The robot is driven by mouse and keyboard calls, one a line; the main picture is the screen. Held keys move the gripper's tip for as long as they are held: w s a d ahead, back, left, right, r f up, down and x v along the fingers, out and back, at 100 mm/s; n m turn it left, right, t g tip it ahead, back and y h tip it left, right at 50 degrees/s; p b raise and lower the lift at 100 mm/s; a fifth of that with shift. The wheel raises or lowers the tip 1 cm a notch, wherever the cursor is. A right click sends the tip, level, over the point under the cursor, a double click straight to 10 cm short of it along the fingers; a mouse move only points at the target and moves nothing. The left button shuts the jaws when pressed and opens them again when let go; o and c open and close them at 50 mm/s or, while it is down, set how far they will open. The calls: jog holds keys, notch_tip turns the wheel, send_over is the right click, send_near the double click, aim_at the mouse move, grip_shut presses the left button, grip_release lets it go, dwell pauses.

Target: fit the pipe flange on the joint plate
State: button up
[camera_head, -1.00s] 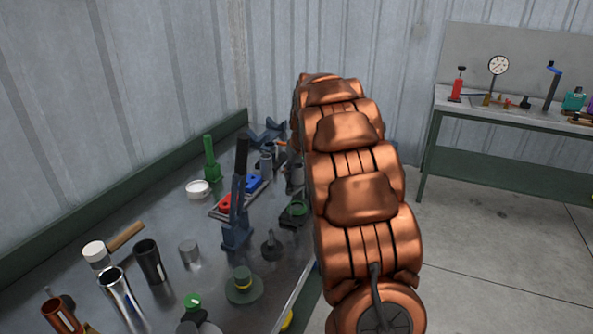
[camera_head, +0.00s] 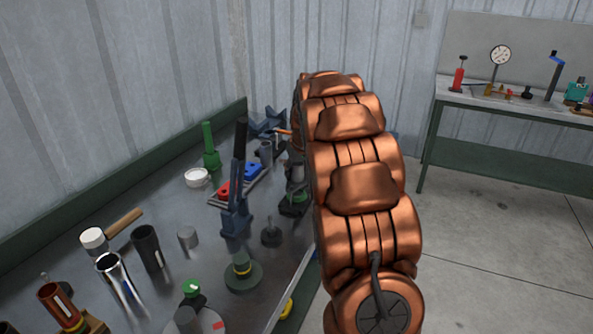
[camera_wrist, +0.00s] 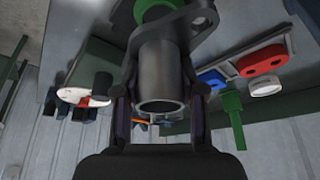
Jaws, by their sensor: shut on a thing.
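My gripper (camera_wrist: 160,98) is shut on the pipe flange (camera_wrist: 163,70), a dark grey tube with a flat, holed plate at its far end. The tube's open end faces the wrist camera, with a finger on each side. A green round part (camera_wrist: 150,8) shows beyond the flange, partly covered by it. In the head view, a dark base with a green part (camera_head: 299,197) sits at the bench's right edge, with grey parts just above it. My arm hides much of this spot. I cannot tell whether the flange touches the joint plate, or pick that plate out with certainty.
A blue lever press (camera_head: 236,205), red and blue parts (camera_head: 239,183), a green upright tool (camera_head: 210,148) and a white ring (camera_head: 196,177) stand close by on the bench. Tubes and a mallet (camera_head: 95,240) crowd the near left. A second bench (camera_head: 510,108) stands at right.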

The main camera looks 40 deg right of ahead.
aim_at(297, 181)
jog(key=shift+f+b, duration=0.95)
jog(key=shift+f, duration=1.05)
jog(key=o, duration=1.1)
jog(key=shift+o, duration=0.2)
